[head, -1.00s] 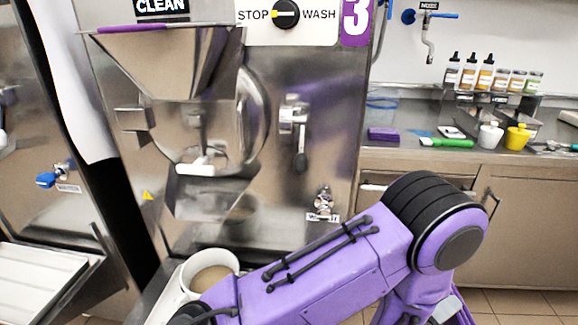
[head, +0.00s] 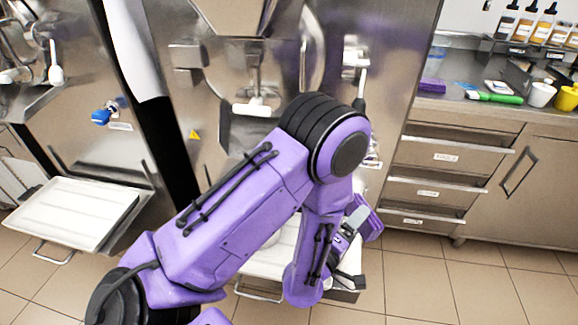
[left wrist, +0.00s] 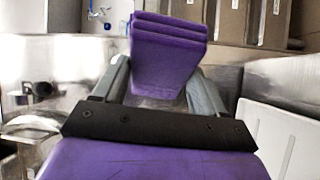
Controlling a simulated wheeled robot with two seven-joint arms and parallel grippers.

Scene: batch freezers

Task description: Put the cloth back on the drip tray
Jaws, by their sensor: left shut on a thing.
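My left gripper (head: 354,220) is shut on a folded purple cloth (head: 370,222), low in front of the middle machine. In the left wrist view the cloth (left wrist: 168,62) is a thick folded stack between the two grey fingers of the gripper (left wrist: 162,88). The white drip tray (head: 262,268) of this machine is below and behind my left arm, which hides much of it. A white tray edge also shows at the right of the left wrist view (left wrist: 290,140). The cloth appears above the tray's right side; I cannot tell its height. My right gripper is out of view.
A second machine with its own white tray (head: 75,212) stands at the left. At the right, a counter holds a purple item (head: 432,86), a green-handled tool (head: 495,98) and cups, above closed drawers (head: 440,157). The tiled floor at the front right is clear.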

